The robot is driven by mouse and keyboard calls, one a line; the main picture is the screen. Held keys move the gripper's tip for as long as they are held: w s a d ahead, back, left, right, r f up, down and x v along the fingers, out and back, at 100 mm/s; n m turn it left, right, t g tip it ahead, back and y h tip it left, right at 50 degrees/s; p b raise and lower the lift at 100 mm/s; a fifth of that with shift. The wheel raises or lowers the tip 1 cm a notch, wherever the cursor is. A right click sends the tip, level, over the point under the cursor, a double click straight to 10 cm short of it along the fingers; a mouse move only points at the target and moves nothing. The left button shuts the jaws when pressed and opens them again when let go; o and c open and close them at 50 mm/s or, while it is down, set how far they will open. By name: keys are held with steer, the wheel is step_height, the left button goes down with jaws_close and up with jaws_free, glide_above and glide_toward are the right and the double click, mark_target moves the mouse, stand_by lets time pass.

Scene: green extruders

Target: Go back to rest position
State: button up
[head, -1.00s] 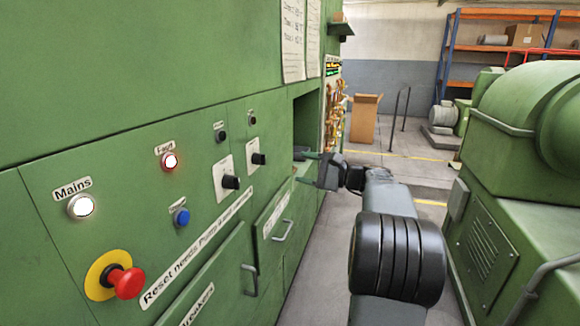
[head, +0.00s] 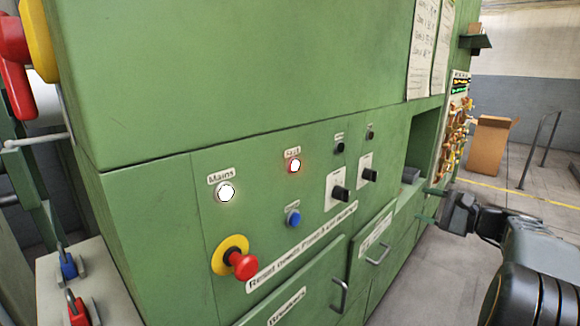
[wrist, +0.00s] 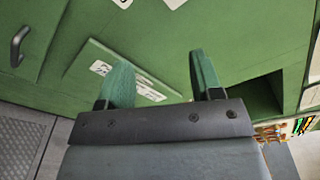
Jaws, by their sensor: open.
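My gripper (head: 432,206) is at the right of the head view, beside the green cabinet (head: 260,75), just in front of the open recess (head: 428,140). In the wrist view, its two green fingers (wrist: 160,80) stand apart with nothing between them. Beyond them are the green cabinet front and a labelled drawer panel (wrist: 85,65). The dark recess (wrist: 262,95) lies to the right of the fingers. I cannot tell in the head view how far the fingertips are from the cabinet.
Drawer handles (head: 340,295) stick out. A cardboard box (head: 488,146) and a rail (head: 540,150) stand behind. Floor is open at right.

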steer(key=s+a+f+n+g+h+p, duration=0.4)
steer(key=s+a+f+n+g+h, duration=0.15)
steer(key=s+a+f+g, duration=0.55)
steer(key=s+a+r+n+h+p, duration=0.2)
steer(key=s+a+n+p, duration=0.1)
steer(key=s+a+n, duration=0.1)
steer(key=s+a+r+n+t+h+p, duration=0.1)
steer(key=s+a+r+n+h+p, duration=0.1)
steer(key=a+n, duration=0.5)
steer(key=s+h+p, duration=0.1)
steer(key=s+p, duration=0.1)
steer(key=shift+s+a+r, duration=0.15)
steer(key=shift+s+r, duration=0.15)
steer(key=shift+s, duration=0.05)
stand_by(0.3)
